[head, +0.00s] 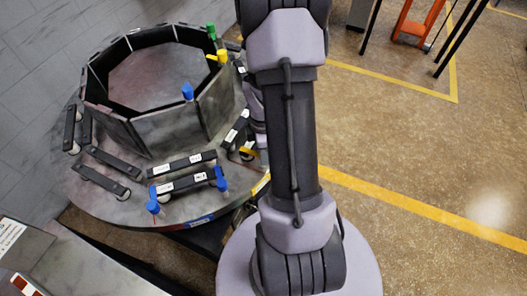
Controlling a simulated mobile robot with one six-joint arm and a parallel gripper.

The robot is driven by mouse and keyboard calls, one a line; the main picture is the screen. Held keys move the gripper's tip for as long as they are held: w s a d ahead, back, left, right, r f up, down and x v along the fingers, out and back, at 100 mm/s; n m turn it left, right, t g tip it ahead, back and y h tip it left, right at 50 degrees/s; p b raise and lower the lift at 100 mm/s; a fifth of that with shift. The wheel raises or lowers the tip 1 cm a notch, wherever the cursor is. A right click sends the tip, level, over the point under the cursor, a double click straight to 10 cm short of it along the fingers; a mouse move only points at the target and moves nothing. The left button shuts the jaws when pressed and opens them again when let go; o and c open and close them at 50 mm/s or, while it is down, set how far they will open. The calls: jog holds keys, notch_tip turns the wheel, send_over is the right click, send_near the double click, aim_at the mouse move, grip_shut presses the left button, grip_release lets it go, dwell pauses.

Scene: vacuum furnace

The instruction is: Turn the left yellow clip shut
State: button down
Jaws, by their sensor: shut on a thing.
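A yellow clip (249,153) shows low at the right rim of the round table, beside my arm. Only part of it shows, and I cannot tell how it is turned. Another yellow clip (220,56) stands higher up, at the top edge of the octagonal ring of panels. My arm runs down the middle of the view and covers the table's right side. A pale part of my wrist shows just above the lower yellow clip. My gripper's fingers are hidden behind the arm, so their contact with the clip cannot be seen.
The round table (118,208) carries the panel ring (170,128) and several dark bars. Blue clips (153,203) (221,179) stand at the ends of a front bar. A blue clip (187,91) and green clip (211,31) top the ring. Open floor (430,150) lies right.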

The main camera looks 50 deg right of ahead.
jog(key=c, duration=1.1)
grip_release()
jog(key=shift+w+a, duration=0.15)
jog(key=r+p, duration=0.2)
jog(key=r, duration=0.3)
jog(key=r+p, duration=0.2)
jog(key=r, duration=0.4)
jog(key=r+p, duration=0.2)
jog(key=r, duration=0.4)
jog(key=shift+w+d+r+p, duration=0.2)
jog(key=shift+w+d+p, duration=0.1)
jog(key=shift+d, duration=0.05)
